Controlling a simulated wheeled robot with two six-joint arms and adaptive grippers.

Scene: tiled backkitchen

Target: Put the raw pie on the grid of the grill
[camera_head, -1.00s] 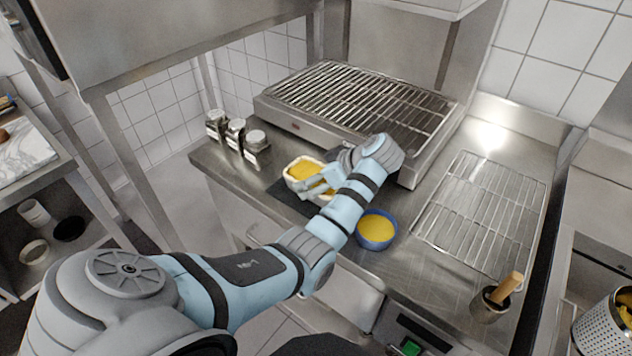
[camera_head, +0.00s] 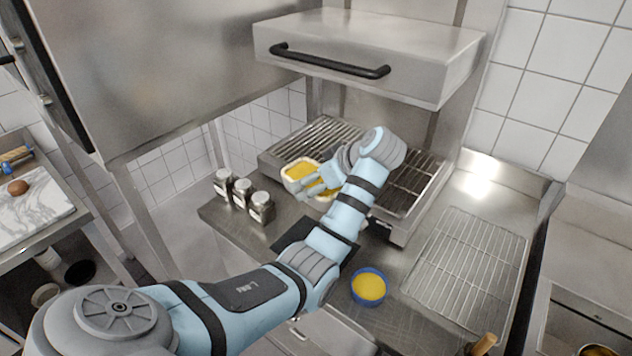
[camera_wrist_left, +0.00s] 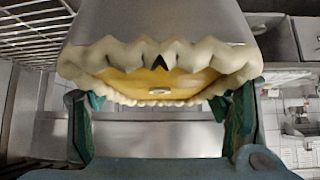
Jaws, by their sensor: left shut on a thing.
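The raw pie (camera_head: 300,171) has a pale crimped crust and a yellow filling. My left gripper (camera_head: 322,184) is shut on it and holds it up at the front edge of the grill, partly hiding it in the head view. In the left wrist view the pie (camera_wrist_left: 160,82) sits between the two fingers of the gripper (camera_wrist_left: 160,125). The grill's grid (camera_head: 408,190) shows bare bars behind and to the right of the pie. I cannot tell whether the pie is clear of the grill. My right gripper is not in view.
A raised hood with a black handle (camera_head: 330,62) hangs above the grill. Several jars (camera_head: 262,207) stand to its left. A blue bowl of yellow liquid (camera_head: 369,286) is on the counter, beside a wire rack (camera_head: 468,262). A dark mat (camera_head: 292,234) lies bare in front.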

